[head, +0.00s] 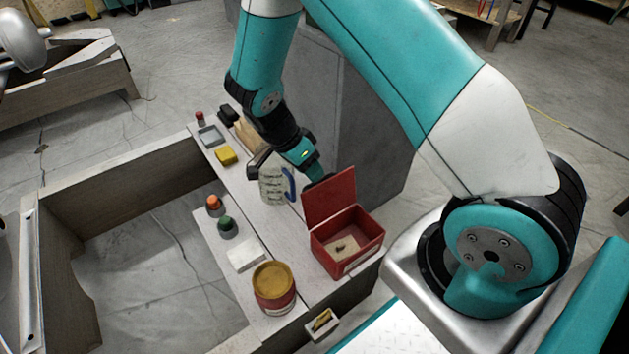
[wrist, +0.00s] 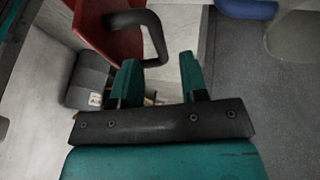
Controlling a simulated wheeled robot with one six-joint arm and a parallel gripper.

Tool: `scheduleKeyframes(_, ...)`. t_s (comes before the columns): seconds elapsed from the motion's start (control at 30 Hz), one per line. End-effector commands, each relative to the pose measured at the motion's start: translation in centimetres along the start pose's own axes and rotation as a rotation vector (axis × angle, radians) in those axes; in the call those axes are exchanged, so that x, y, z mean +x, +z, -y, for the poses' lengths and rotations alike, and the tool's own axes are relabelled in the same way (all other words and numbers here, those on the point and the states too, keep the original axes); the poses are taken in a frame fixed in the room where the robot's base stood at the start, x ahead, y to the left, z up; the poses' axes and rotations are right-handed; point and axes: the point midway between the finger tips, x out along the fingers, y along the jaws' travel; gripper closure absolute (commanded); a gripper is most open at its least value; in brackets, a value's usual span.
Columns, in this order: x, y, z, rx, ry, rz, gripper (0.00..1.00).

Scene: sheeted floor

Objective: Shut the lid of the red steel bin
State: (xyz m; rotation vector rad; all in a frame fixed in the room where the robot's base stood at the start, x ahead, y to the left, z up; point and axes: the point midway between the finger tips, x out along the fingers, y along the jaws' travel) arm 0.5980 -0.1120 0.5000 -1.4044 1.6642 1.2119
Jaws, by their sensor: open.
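The red steel bin (head: 372,226) stands on the near right part of the bench in the head view. Its red lid (head: 331,201) is raised, standing nearly upright at the back, so the inside shows with a small dark thing on the floor of it. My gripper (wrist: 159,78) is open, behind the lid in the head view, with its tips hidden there. In the wrist view the red lid (wrist: 100,28) is at upper left, and its dark looped handle (wrist: 155,38) reaches down to between my two fingers. I cannot tell whether they touch.
A pale mug (head: 273,184) with a blue handle stands close left of my gripper. A yellow-lidded tin (head: 274,283), a white block (head: 246,256), and green (head: 227,228) and orange-topped (head: 214,205) items stand further left. A grey panel (head: 365,125) rises behind the bench.

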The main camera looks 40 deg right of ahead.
Motion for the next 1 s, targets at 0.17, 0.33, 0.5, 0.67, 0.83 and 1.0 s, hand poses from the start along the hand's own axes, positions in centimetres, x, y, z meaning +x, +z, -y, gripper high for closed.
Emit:
scheduleKeyframes(0.17, 2.5, 0.1, 0.0, 0.000, 0.001, 0.000, 0.60)
scheduleKeyframes(0.33, 3.2, 0.0, 0.0, 0.000, 0.000, 0.000, 0.60)
scheduleKeyframes(0.5, 3.2, 0.0, 0.0, -0.001, -0.001, 0.000, 0.60)
scheduleKeyframes(0.67, 3.2, 0.0, 0.0, -0.001, -0.001, 0.000, 0.78)
scheduleKeyframes(0.83, 3.2, 0.0, 0.0, -0.001, 0.000, 0.000, 1.00)
scheduleKeyframes(1.0, 3.1, 0.1, 0.1, -0.002, -0.005, 0.000, 1.00)
